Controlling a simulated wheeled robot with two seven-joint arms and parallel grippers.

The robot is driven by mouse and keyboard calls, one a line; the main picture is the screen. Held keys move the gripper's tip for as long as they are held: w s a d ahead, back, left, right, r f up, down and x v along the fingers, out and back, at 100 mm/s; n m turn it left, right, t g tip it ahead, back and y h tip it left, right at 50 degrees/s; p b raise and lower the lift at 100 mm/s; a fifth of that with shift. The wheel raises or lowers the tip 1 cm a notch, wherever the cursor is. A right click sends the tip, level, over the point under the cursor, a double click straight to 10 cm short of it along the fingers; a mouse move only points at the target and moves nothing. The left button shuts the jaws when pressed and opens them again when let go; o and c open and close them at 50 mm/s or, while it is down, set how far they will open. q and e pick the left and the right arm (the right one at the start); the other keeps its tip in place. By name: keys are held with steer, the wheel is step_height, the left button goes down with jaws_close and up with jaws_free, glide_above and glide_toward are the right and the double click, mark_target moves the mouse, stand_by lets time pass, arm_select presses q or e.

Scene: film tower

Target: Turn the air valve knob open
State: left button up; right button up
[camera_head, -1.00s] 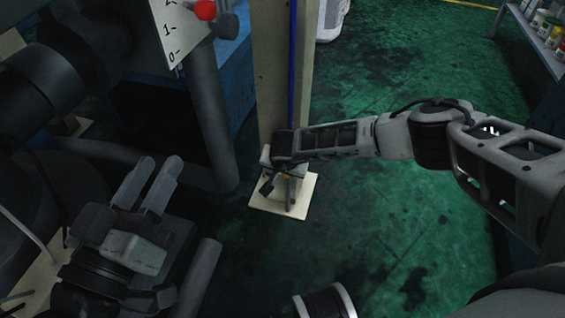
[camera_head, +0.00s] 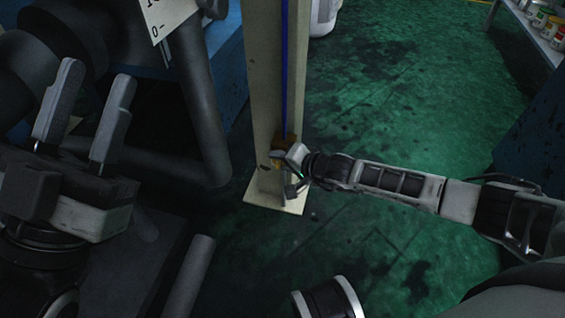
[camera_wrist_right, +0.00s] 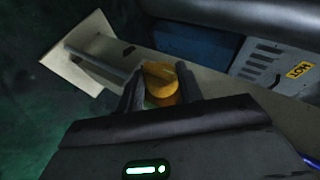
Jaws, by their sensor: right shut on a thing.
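The air valve knob (camera_wrist_right: 160,78) is yellow-orange and sits low on the pale post (camera_head: 264,70), in front of it. In the right wrist view it is between the two dark fingers of my right gripper (camera_wrist_right: 161,88), which is shut on it. In the head view my right gripper (camera_head: 280,165) reaches the post from the right, just above its base plate, and mostly hides the knob. My left gripper (camera_head: 91,100) is open and empty at the left, fingers pointing up, away from the post.
Dark pipes (camera_head: 203,110) and a blue machine body (camera_head: 232,75) stand left of the post. A shelf with cans (camera_head: 548,40) is at the far right.

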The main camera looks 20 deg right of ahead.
arm_select(q)
steer(key=shift+s+r, duration=0.15)
steer(key=shift+r, duration=0.05)
arm_select(e)
steer(key=shift+f+y, duration=0.15)
steer(key=shift+y, duration=0.15)
steer(key=o, duration=1)
arm_select(q)
step_height(320, 180, down, 11)
steer(key=n+g+y+p, duration=0.5)
steer(key=n+y+p, duration=0.2)
steer(key=n, duration=0.3)
steer(key=shift+s+d+f, duration=0.15)
steer(key=shift+s+d, duration=0.1)
steer(key=shift+d, duration=0.05)
arm_select(e)
steer(key=shift+v, duration=8)
steer(key=shift+s+a+f, duration=0.1)
steer(key=shift+s+f, duration=0.05)
steer(key=shift+s, duration=0.05)
